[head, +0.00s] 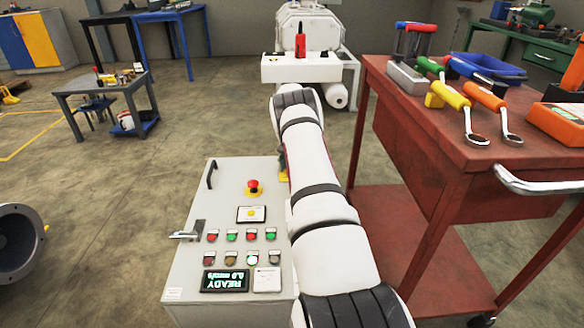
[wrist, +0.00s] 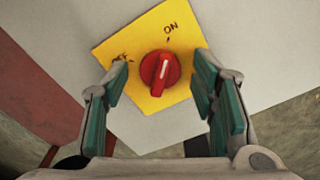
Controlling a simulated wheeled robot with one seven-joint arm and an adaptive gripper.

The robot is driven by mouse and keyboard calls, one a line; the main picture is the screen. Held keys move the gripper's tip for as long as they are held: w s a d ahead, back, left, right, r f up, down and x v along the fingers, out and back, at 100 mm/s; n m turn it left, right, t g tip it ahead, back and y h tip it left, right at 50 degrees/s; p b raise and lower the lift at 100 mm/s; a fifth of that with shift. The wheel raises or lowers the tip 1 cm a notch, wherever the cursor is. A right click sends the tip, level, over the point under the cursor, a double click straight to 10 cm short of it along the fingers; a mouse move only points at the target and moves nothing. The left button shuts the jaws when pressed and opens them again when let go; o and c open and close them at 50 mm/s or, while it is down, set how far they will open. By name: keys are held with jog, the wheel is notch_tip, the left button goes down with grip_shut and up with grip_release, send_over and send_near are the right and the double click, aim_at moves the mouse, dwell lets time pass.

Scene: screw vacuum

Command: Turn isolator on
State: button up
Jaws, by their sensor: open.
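The isolator is a red rotary knob (wrist: 160,72) on a yellow plate (wrist: 186,30), with a white mark along its grip. The mark lies roughly in line with the tick under the word ON. The OFF lettering at the left is partly hidden by a finger. My gripper (wrist: 160,64) is open, its green-padded fingers on either side of the knob with gaps on both sides. In the head view a sliver of the yellow plate (head: 283,174) shows on the right side of the grey control cabinet (head: 226,175); my arm hides the knob and gripper there.
The cabinet top has a red emergency button (head: 253,186), small coloured buttons and a READY display (head: 226,281). A red tool trolley (head: 432,113) stands close on the right of my arm. A white machine (head: 301,68) is beyond. Open floor lies to the left.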

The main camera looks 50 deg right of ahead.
notch_tip(320, 180, up, 12)
dwell(0.6)
dwell(0.4)
